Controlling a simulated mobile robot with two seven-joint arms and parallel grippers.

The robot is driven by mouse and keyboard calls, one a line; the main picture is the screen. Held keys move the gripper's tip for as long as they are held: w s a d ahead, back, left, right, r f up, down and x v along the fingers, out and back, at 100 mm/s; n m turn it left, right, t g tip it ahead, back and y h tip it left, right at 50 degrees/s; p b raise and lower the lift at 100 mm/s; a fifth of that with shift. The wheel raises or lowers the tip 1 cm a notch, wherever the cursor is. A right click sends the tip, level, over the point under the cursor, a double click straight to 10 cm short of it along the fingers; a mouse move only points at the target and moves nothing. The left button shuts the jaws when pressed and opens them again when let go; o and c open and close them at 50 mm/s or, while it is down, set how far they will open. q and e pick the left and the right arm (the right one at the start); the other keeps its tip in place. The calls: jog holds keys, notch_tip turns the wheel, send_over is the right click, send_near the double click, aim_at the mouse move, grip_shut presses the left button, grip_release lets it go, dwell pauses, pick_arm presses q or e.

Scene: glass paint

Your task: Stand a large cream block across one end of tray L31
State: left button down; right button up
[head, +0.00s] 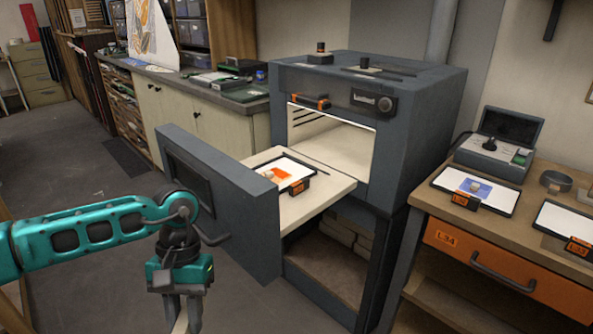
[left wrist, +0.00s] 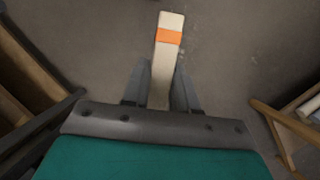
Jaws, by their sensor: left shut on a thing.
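My left gripper (head: 184,318) hangs at the bottom of the head view, left of the grey kiln door. In the left wrist view the gripper (left wrist: 160,75) is shut on a long cream block (left wrist: 171,22) with an orange band. The block juts out past the fingertips above the grey floor. A white tray (head: 292,168) with an orange patch and an orange tag lies on the pulled-out kiln shelf (head: 318,200). The tag is too small to read surely as L31. My right gripper is out of view.
The upright kiln door (head: 222,205) stands between my left gripper and the tray. The kiln (head: 425,110) rises behind the shelf. Two more tagged trays, one left (head: 500,195) and one right (head: 566,222), lie on the wooden bench. Pale slabs (head: 345,232) sit below the shelf.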

pick_arm(q)
jog(key=v, duration=0.2)
jog(key=s+v, duration=0.1)
jog(key=v, duration=0.5)
jog(key=shift+s+a+r, duration=0.25)
jog(key=shift+a+r, duration=0.05)
jog(key=shift+a, duration=0.05)
jog(key=shift+r, duration=2.45)
